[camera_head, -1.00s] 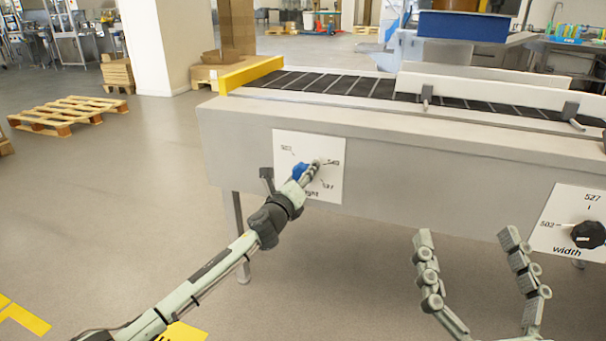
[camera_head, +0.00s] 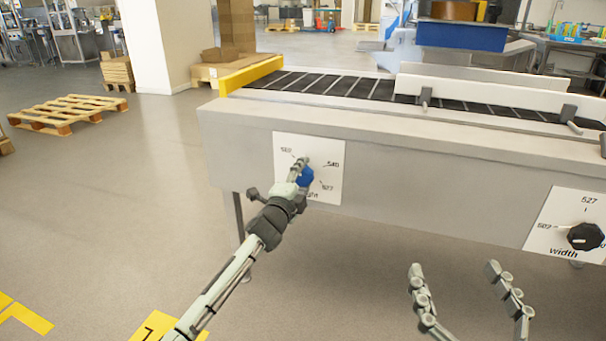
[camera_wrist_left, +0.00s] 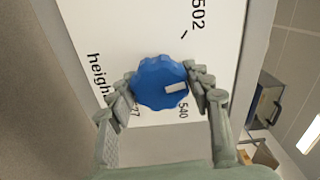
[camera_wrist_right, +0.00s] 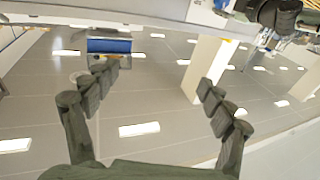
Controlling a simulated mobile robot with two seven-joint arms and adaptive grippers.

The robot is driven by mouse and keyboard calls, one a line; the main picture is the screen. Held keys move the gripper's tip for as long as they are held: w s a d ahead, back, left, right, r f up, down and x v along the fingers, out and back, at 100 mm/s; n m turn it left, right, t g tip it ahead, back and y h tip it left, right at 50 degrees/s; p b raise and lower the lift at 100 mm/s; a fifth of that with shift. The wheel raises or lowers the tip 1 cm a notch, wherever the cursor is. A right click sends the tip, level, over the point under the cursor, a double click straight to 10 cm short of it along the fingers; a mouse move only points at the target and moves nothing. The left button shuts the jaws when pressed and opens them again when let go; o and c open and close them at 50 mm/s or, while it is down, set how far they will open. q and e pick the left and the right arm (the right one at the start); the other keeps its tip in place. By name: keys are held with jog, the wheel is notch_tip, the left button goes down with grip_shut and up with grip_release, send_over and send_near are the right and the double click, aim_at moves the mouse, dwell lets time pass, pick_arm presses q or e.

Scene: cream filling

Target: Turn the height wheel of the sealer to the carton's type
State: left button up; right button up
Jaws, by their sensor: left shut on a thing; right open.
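The blue height wheel (camera_head: 306,178) sits on a white panel (camera_head: 335,195) on the sealer's front. My left gripper (camera_head: 301,172) is on it, its fingers partly hiding it. In the left wrist view, the wheel (camera_wrist_left: 150,75) lies between the two fingers of my left gripper (camera_wrist_left: 160,72), shut on it. Its white mark (camera_wrist_left: 176,87) is on the side between 502 and 540, seemingly nearer 540. The 527 label is partly hidden by a finger. My right gripper (camera_head: 454,268) is open and empty below the sealer's front; it also shows in the right wrist view (camera_wrist_right: 155,77).
A wooden pallet (camera_head: 68,115) lies on the floor at left. Brown boxes (camera_head: 215,72) stand behind.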

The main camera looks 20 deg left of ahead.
pick_arm(q)
jog(key=n+p, duration=0.1)
jog(key=n, duration=0.3)
jog(key=shift+n, duration=0.3)
jog(key=n+p, duration=0.1)
jog(key=n, duration=0.1)
jog(key=shift+n, duration=0.4)
jog(key=shift+n+p, duration=0.3)
jog(key=shift+p, duration=0.05)
pick_arm(e)
jog(key=s+d+f+g+h, duration=0.1)
jog(key=d+f+g+h, duration=0.1)
jog(key=f, duration=0.4)
jog(key=s+d+f+g+h, duration=0.1)
jog(key=d+f+g+h, duration=0.1)
jog(key=d+f+g, duration=0.3)
jog(key=shift+s+d+f+m, duration=0.25)
jog(key=shift+d+f, duration=0.25)
jog(key=shift+f, duration=0.6)
pick_arm(q)
jog(key=o, duration=1.2)
jog(key=shift+s, duration=0.1)
